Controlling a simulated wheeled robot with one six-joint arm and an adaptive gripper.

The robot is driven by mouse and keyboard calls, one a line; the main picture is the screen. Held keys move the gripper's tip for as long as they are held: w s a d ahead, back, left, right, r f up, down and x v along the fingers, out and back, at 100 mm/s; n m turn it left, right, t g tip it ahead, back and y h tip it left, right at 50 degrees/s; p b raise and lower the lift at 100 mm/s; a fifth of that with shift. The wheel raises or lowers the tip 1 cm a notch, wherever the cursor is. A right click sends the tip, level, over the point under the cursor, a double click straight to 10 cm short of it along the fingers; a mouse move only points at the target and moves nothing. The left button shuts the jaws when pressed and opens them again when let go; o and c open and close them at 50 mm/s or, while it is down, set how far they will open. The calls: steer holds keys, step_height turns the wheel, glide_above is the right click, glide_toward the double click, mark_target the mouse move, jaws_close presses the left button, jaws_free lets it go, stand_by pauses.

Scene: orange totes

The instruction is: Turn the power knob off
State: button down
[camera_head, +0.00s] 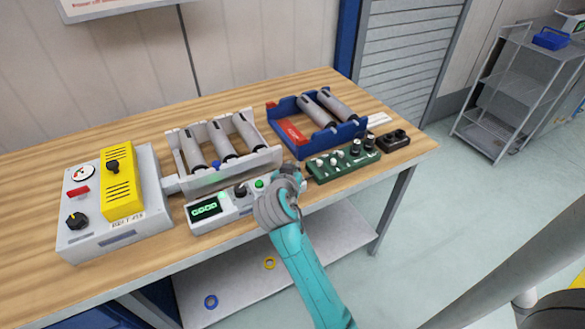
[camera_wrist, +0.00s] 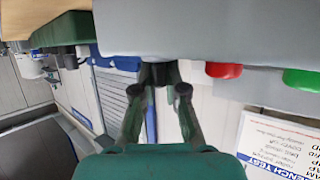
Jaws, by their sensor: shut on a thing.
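A pale grey test box (camera_head: 226,221) with a lit green display (camera_head: 205,209) stands at the bench's front edge. Its face carries a dark knob (camera_head: 240,190) and a green button (camera_head: 259,183). My gripper (camera_head: 288,180) is at the box's right end and hides that end in the head view. In the wrist view, my gripper (camera_wrist: 158,92) has its two fingers on either side of a dark knob (camera_wrist: 160,73), shut on it. A red button (camera_wrist: 222,70) and the green button (camera_wrist: 301,80) sit beside it. The knob's pointer direction is hidden.
A grey box with a yellow panel (camera_head: 122,182) stands left. A white rack (camera_head: 232,176) of grey cylinders is behind the test box. A green knob board (camera_head: 343,170) and a blue tray (camera_head: 283,110) are close on the right. The wooden bench (camera_head: 50,150) is clear at back left.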

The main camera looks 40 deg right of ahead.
steer(key=n+t+y, duration=0.3)
steer(key=n, duration=0.1)
steer(key=shift+s+d, duration=0.1)
steer(key=n+t+y, duration=0.2)
steer(key=n+y, duration=0.2)
steer(key=y, duration=0.1)
steer(key=shift+n+y, duration=0.3)
steer(key=shift+n, duration=0.1)
steer(key=n+y, duration=0.4)
steer(key=y, duration=0.1)
steer(key=shift+n+g+y, duration=0.6)
steer(key=shift+n+y, duration=1.3)
steer(key=shift+f, duration=0.1)
steer(key=c, duration=1.2)
jaws_free()
